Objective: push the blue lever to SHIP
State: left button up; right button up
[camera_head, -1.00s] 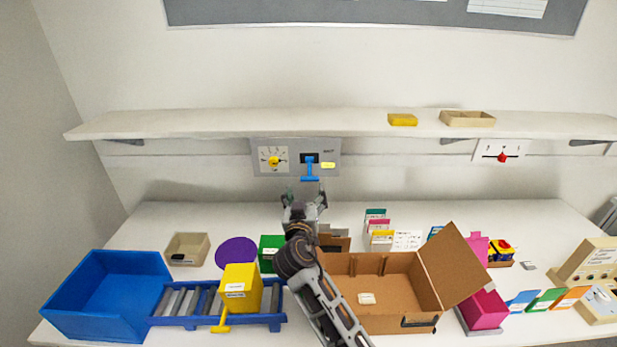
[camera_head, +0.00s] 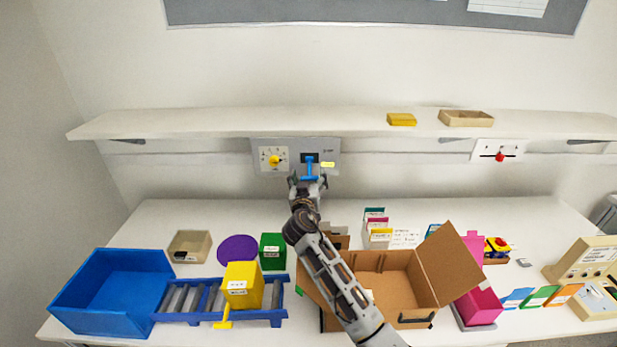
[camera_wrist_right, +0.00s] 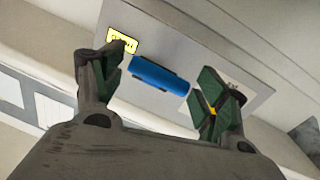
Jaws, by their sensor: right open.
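The blue lever (camera_head: 309,166) hangs from a dark slot in a grey panel (camera_head: 332,150) on the wall under the shelf. A yellow label (camera_head: 327,165) sits to the right of the lever. My right gripper (camera_head: 308,180) is open just below the lever. In the right wrist view the lever's blue bar (camera_wrist_right: 160,74) lies between the two open fingertips (camera_wrist_right: 165,84). I cannot tell whether a finger touches it. The yellow label (camera_wrist_right: 121,42) also shows beside the left finger there. My left gripper is not in view.
A dial with a yellow knob (camera_head: 273,160) is on the same panel, left of the lever. The shelf (camera_head: 250,123) runs above the panel. Below are an open cardboard box (camera_head: 455,265), a green box (camera_head: 272,251) and a yellow box (camera_head: 242,284).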

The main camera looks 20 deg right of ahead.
jog(key=shift+w, duration=0.1)
jog(key=c, duration=1.4)
jog(key=shift+r, duration=0.1)
